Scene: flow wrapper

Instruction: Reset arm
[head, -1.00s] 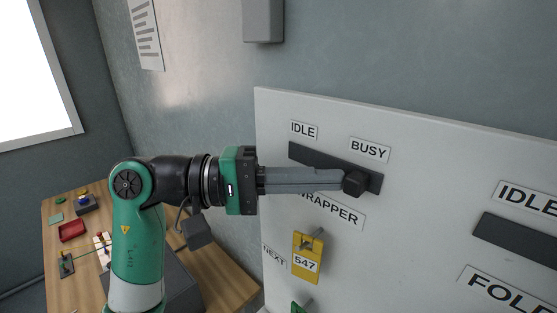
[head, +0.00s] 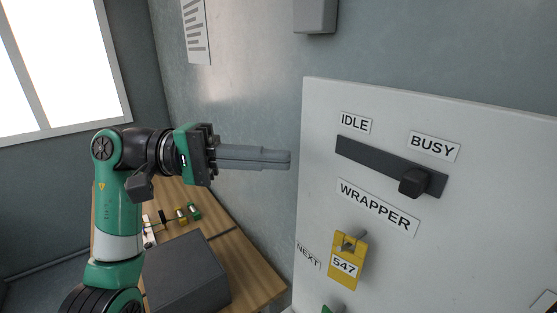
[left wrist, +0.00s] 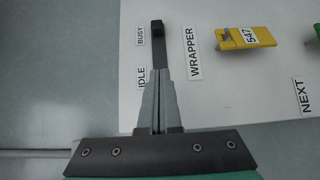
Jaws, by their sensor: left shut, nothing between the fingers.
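My left gripper (head: 288,160) is shut and empty. In the head view it points right, with its tips just left of the white board (head: 460,250) and apart from the slider. The black slider knob (head: 413,182) sits at the BUSY end of the dark track (head: 375,160) above the WRAPPER label. The left wrist view shows the shut fingers (left wrist: 160,85) in front of the IDLE end of the track, with the knob (left wrist: 157,28) beyond them by BUSY. My right gripper is not in view.
A yellow tag marked 547 (head: 345,262) hangs on a peg below the WRAPPER label. A dark box (head: 185,272) and several small items stand on the wooden table (head: 255,270) at lower left. A grey box (head: 315,14) is fixed to the wall above.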

